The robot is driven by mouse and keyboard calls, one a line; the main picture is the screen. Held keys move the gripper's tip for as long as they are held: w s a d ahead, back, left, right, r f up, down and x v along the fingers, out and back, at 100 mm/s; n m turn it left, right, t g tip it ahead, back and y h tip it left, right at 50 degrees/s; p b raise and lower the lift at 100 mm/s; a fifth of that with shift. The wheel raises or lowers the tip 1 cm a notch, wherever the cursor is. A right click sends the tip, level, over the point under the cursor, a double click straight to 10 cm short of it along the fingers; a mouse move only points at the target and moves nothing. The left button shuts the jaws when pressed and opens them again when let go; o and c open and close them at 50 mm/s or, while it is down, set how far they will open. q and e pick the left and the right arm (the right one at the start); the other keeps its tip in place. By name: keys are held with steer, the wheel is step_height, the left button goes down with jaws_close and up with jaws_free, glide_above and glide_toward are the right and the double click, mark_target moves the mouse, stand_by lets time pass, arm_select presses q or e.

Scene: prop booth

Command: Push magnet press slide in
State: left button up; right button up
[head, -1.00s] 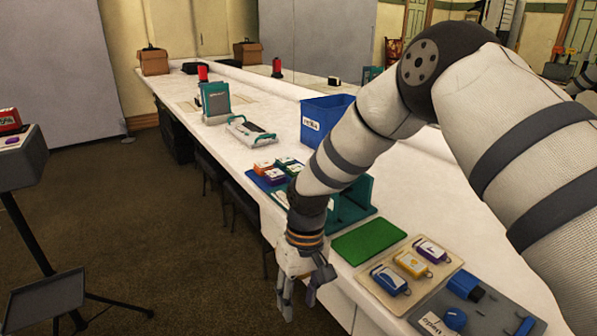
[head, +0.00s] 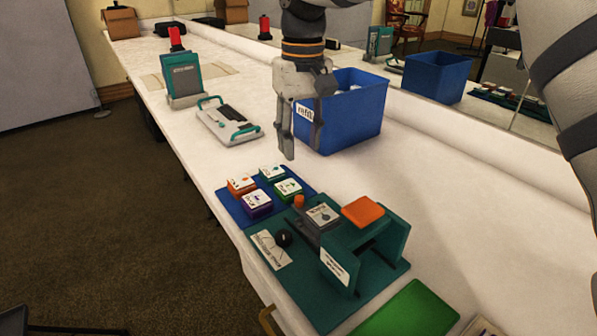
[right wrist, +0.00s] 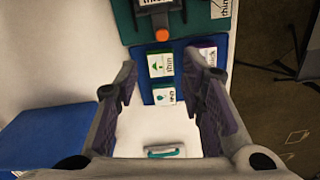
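The magnet press (head: 375,258) is a teal frame with an orange block on top, standing on a teal base on the white table. Its slide (head: 322,217) carries a grey labelled tile and has an orange knob (head: 299,201) at its outer end. The slide sticks out of the frame toward the back left. My right gripper (head: 303,150) is open and empty, pointing down above the table, behind the press and in front of the blue bin. In the right wrist view, the knob (right wrist: 161,35) lies beyond the spread fingers (right wrist: 166,88). My left gripper is out of view.
A blue mat (head: 233,211) with several coloured labelled blocks lies beside the press. A blue bin (head: 362,118) stands close behind my right gripper. A green mat (head: 410,310) lies in front. A white-and-teal handled device (head: 229,122) stands farther back. White tabletop is clear right of the press.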

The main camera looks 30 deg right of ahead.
mark_target(300, 197)
steer(key=f, duration=1.1)
steer(key=shift+s+a+f, duration=0.3)
steer(key=shift+s+f, duration=0.1)
steer(key=shift+c, duration=0.2)
jaws_close()
